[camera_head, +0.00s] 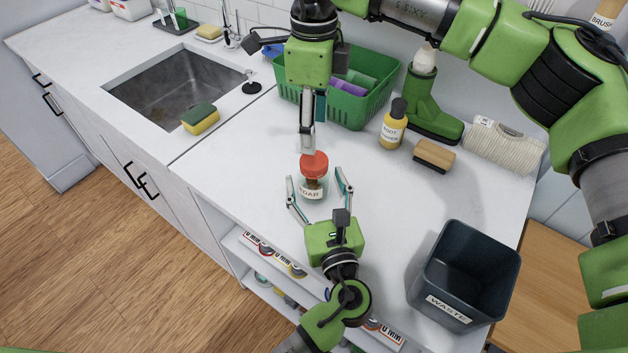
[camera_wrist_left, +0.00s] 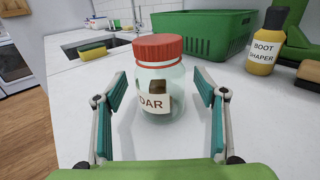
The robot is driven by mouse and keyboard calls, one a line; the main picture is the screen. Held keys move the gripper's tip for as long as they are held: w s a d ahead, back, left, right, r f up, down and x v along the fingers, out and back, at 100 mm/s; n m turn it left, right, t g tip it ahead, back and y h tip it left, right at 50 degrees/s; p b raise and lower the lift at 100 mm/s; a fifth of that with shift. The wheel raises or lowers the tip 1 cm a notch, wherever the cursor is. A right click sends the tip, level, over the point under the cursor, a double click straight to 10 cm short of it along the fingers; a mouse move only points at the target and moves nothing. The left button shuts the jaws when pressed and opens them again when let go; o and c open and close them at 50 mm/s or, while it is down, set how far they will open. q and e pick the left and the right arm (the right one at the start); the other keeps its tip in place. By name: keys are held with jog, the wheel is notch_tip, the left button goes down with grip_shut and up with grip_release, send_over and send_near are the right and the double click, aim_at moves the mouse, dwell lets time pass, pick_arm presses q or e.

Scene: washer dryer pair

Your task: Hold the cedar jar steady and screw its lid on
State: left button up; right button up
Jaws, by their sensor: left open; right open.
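The cedar jar (camera_head: 312,187) is clear glass with a white label and brown pieces inside. It stands upright on the white counter, and it also shows in the left wrist view (camera_wrist_left: 158,88). The red lid (camera_head: 314,163) sits on the jar's mouth; I cannot tell how tightly. My left gripper (camera_head: 317,187) is open, with one finger on each side of the jar and gaps between them. In the left wrist view its teal pads flank the jar. My right gripper (camera_head: 308,145) points down from above, its fingertips just over or at the lid. Its fingers overlap in the head view.
A green basket (camera_head: 353,112) stands behind the jar. A yellow boot shaper bottle (camera_head: 393,125), a green boot (camera_head: 430,108), a brush (camera_head: 434,156) and a rope coil (camera_head: 505,146) are to the right. A dark waste bin (camera_head: 465,270) stands front right. A sink (camera_head: 175,90) is at left.

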aim_at(314, 160)
pick_arm(q)
grip_shut()
pick_arm(e)
jog(key=n, duration=2.2)
jog(key=shift+f, duration=4.05)
